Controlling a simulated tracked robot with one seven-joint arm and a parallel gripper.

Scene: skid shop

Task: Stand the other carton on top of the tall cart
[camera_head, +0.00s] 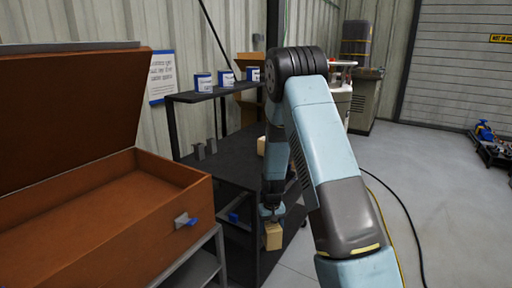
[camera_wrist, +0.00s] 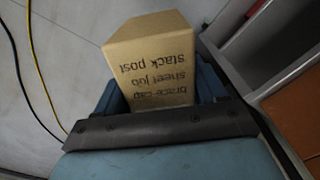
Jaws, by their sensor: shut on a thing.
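My gripper (camera_head: 271,212) points down and is shut on a tan carton (camera_head: 273,238), which hangs in front of the dark cart's near side, below its deck. In the wrist view the carton (camera_wrist: 150,55) sits between the two blue fingers, its printed text upside down. The dark cart (camera_head: 228,158) has a flat deck, a raised back shelf (camera_head: 212,95) and a lower shelf. A pale block, perhaps another carton (camera_head: 261,146), stands on the deck, partly hidden by my arm.
An open orange chest (camera_head: 170,238) on a grey stand is close at left. Small blue-and-white boxes (camera_head: 203,82) stand on the raised shelf, and grey blocks (camera_head: 205,149) on the deck. Cables (camera_head: 400,205) lie on the floor at right, where there is free room.

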